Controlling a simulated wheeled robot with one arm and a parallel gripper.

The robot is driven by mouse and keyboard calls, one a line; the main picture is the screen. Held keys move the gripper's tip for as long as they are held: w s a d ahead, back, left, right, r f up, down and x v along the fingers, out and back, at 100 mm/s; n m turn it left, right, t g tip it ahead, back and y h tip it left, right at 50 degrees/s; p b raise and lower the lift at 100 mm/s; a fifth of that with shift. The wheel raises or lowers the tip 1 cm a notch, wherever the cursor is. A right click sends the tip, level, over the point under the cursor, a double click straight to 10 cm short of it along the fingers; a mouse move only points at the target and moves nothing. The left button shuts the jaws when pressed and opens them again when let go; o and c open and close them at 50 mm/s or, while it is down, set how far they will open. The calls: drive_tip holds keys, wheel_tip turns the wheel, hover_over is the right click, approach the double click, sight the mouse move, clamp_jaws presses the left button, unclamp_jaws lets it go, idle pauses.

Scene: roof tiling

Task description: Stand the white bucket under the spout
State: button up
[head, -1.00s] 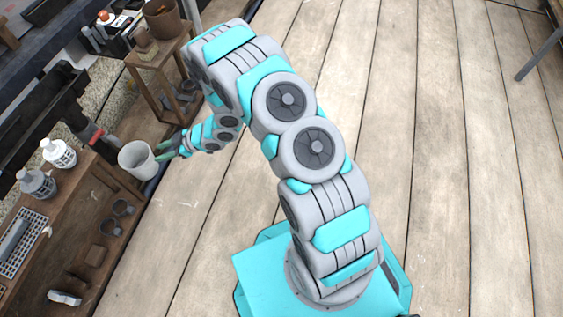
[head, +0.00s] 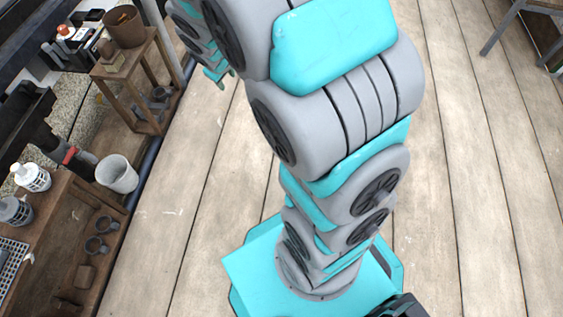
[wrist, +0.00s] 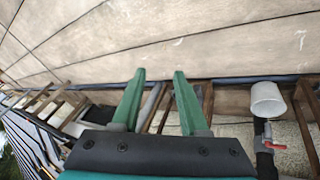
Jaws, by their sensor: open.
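The white bucket (head: 117,175) stands upright at the end of the spout, beside the low wooden bench in the head view. The spout (head: 78,158) is a dark pipe with a red valve handle. In the wrist view the bucket (wrist: 267,100) shows at the right, with the spout (wrist: 264,142) at its mouth. I cannot tell whether the spout's end is exactly over the opening. My gripper (wrist: 159,73) is open, its two green fingers apart with nothing between them. It is clear of the bucket; in the head view it is mostly hidden by my arm.
White-capped bottles (head: 32,177) stand on the wooden bench (head: 62,205), with cups on its lower shelf. A wooden stand (head: 140,62) with a brown pot (head: 124,27) is farther back. The plank floor (head: 180,215) right of the bench is clear.

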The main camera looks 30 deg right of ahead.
drive_tip(key=s+a+r+m+g, duration=0.1)
drive_tip(key=s+r+g, duration=0.1)
drive_tip(key=s, duration=0.9)
drive_tip(key=s+a+r+m+g+y, duration=0.1)
drive_tip(key=s+r, duration=0.3)
drive_tip(key=s, duration=0.8)
drive_tip(key=s+a+r+m+g+y, duration=0.1)
drive_tip(key=s+r+m+g, duration=0.1)
drive_tip(key=s, duration=0.9)
drive_tip(key=shift+s+a+r+m+g, duration=0.15)
drive_tip(key=shift+a+r+m+g, duration=0.25)
drive_tip(key=shift+r+g, duration=0.45)
drive_tip(key=shift+f, duration=0.1)
